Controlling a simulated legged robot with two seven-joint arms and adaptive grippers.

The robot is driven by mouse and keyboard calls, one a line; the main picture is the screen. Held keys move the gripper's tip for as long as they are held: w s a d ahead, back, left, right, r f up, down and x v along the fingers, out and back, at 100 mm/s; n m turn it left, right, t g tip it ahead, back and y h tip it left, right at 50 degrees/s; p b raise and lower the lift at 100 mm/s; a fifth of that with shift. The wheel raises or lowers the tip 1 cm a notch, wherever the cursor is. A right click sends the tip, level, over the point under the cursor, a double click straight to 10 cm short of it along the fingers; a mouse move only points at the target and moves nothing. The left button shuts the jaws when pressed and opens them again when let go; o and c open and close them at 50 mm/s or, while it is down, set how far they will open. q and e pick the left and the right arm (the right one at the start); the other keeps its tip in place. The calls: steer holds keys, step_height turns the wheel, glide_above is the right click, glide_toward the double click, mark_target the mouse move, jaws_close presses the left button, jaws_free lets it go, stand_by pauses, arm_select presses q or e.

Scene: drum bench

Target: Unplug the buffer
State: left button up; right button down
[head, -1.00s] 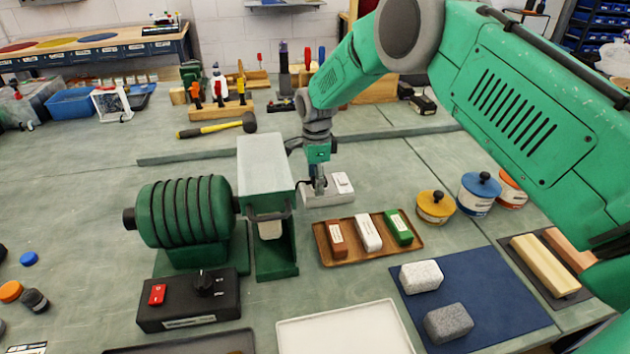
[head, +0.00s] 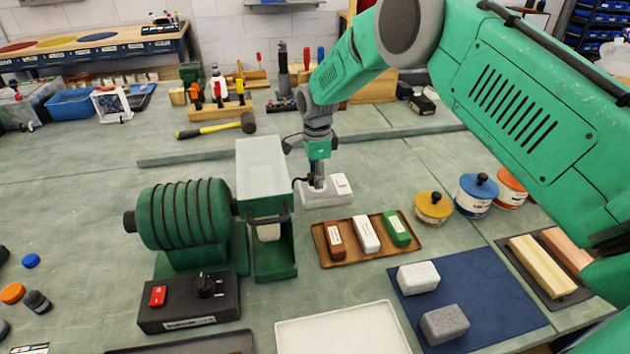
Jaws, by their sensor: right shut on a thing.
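The buffer (head: 183,226) is a green ribbed drum on a stand at the left of centre, with a pale-topped green housing (head: 262,163) beside it. Its black control box (head: 190,303) has a red switch and a dark knob. A white power outlet block (head: 338,188) lies on the bench behind the wooden tray. My right gripper (head: 316,183) points down at the left part of this block, shut on what looks like a dark plug with a cord at its left. The fingertips and plug are small and partly hidden, so I cannot tell whether the plug is seated. My left gripper is not in view.
A wooden tray (head: 414,248) with three bars stands in front of the outlet. Tubs, including a yellow one (head: 433,208), are to its right. A blue mat (head: 476,293) with two blocks and a white tray (head: 345,332) are nearer. A mallet (head: 217,128) lies behind.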

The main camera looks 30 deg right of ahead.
steer(key=shift+d+r+p, duration=0.35)
steer(key=shift+r+p, duration=0.15)
steer(key=shift+r, duration=0.2)
steer(key=shift+a+r+p, duration=0.3)
steer(key=shift+r+p, duration=0.3)
steer(key=shift+r, duration=0.3)
steer(key=shift+d+r+p, duration=0.2)
steer(key=shift+r+p, duration=0.3)
steer(key=shift+r, duration=0.1)
steer(key=c, duration=1)
jaws_free()
steer(key=shift+c, duration=0.2)
steer(key=shift+a, duration=0.1)
